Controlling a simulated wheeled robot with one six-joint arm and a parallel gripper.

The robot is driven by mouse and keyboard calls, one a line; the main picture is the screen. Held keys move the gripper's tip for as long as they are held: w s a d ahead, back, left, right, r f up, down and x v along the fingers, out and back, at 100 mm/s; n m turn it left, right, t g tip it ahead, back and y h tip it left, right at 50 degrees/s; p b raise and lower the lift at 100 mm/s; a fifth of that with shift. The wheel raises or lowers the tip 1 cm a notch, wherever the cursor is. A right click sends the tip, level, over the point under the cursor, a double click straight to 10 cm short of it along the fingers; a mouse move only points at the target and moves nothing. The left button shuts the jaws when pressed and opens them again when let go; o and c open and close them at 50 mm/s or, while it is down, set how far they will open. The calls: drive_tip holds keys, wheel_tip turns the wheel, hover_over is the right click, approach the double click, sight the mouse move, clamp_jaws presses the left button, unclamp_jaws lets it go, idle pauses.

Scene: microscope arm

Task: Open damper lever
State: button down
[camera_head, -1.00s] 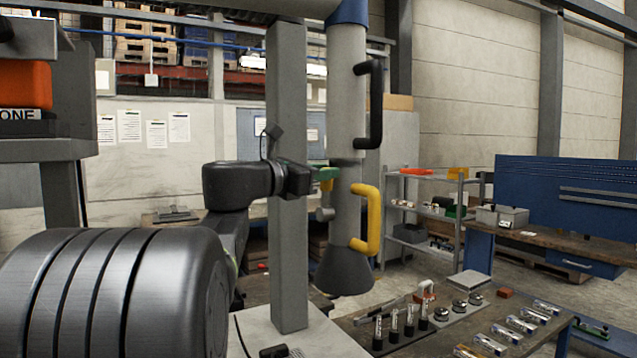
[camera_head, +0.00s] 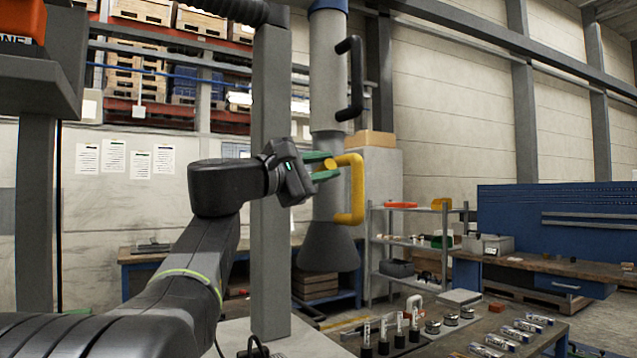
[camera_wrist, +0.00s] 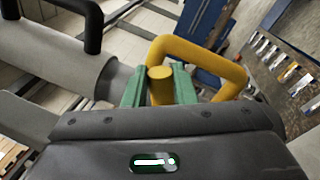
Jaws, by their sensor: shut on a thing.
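The damper lever's yellow grip (camera_head: 332,165) is at the front of the grey extraction pipe (camera_head: 328,100), above its dark flared hood (camera_head: 329,248). My gripper (camera_head: 322,166) comes from the left, and its green fingers are shut on this grip. In the wrist view, the grip (camera_wrist: 160,86) stands between the green fingers (camera_wrist: 160,90), its round end showing. The lever's hub is hidden in the head view. A larger yellow bent handle (camera_head: 355,192) is fixed to the pipe close behind and right of the fingers.
A black handle (camera_head: 352,80) is higher on the pipe. A grey post (camera_head: 270,190) stands just left of the pipe, behind my wrist. A worktable with several small parts (camera_head: 470,340) is at lower right; a shelf rack (camera_head: 420,245) stands behind.

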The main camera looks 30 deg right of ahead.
drive_tip(key=shift+s+f+m+g+b, duration=0.2)
drive_tip(key=shift+f+m+g+b, duration=0.15)
drive_tip(key=shift+f+m+b, duration=0.8)
drive_tip(key=shift+s+f+m+g+b, duration=0.3)
drive_tip(key=shift+f+m+b, duration=0.4)
drive_tip(key=shift+m+b, duration=0.85)
drive_tip(key=shift+w, duration=0.1)
drive_tip(key=c, duration=1.2)
unclamp_jaws()
drive_tip(key=shift+a+f, duration=0.1)
drive_tip(key=a+f, duration=0.1)
drive_tip(key=a, duration=0.8)
drive_tip(key=s+a+f, duration=0.1)
drive_tip(key=a, duration=0.3)
drive_tip(key=shift+s+a+f, duration=0.1)
drive_tip(key=shift+a+f, duration=0.05)
drive_tip(key=shift+f, duration=0.15)
